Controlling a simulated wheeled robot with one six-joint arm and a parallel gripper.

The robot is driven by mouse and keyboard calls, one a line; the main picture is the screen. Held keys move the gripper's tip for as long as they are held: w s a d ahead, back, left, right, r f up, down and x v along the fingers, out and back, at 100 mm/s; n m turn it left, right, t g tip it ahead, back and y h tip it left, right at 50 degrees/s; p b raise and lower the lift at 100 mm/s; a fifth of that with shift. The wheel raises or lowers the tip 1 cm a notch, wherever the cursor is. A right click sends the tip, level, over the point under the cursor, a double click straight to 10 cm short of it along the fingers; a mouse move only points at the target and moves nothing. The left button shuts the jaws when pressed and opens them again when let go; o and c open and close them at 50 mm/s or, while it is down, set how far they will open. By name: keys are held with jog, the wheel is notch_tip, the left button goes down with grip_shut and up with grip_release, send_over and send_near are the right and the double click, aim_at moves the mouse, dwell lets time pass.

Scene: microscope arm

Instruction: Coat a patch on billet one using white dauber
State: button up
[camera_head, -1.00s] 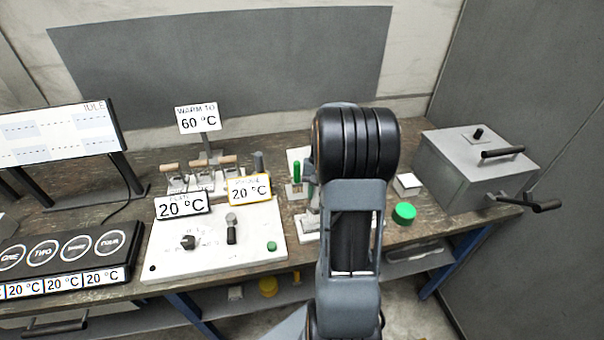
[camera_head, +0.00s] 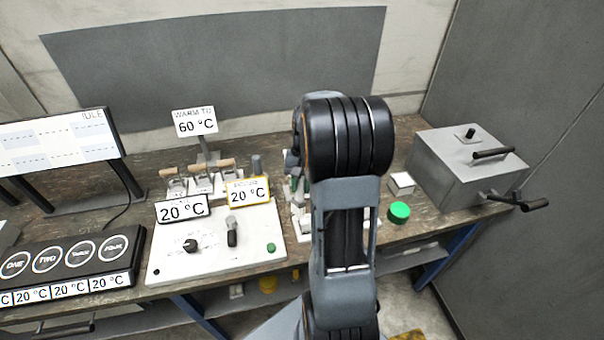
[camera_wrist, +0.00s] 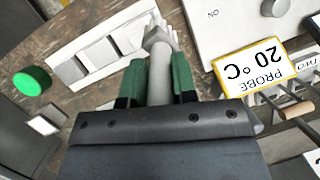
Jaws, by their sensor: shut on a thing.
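My gripper (camera_wrist: 157,78) has its green-padded fingers closed on a pale, round-stemmed tool in the wrist view. The tool, which looks like the white dauber (camera_wrist: 159,62), points away from the wrist and has a wider pale end. Whether its tip touches anything cannot be told. In the head view my arm hides most of the gripper and the tool. Wooden-handled pieces stand on the bench (camera_head: 198,177); one in the wrist view carries a tag reading TWO (camera_wrist: 303,147). I cannot make out billet one with certainty.
A white slotted rack (camera_wrist: 97,62) lies beside the held tool. The white control panel (camera_head: 215,262) and probe sign (camera_head: 247,192) are close by. A green round button (camera_head: 399,212) and grey lidded box (camera_head: 465,170) stand at right. A four-circle black unit (camera_head: 68,262) is at left.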

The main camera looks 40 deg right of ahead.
jog(key=shift+r+p, duration=0.8)
jog(key=shift+r, duration=0.55)
jog(key=shift+f, duration=0.15)
jog(key=shift+s+a+f+b, duration=0.1)
jog(key=shift+s+f+b, duration=0.25)
jog(key=shift+f+b, duration=0.1)
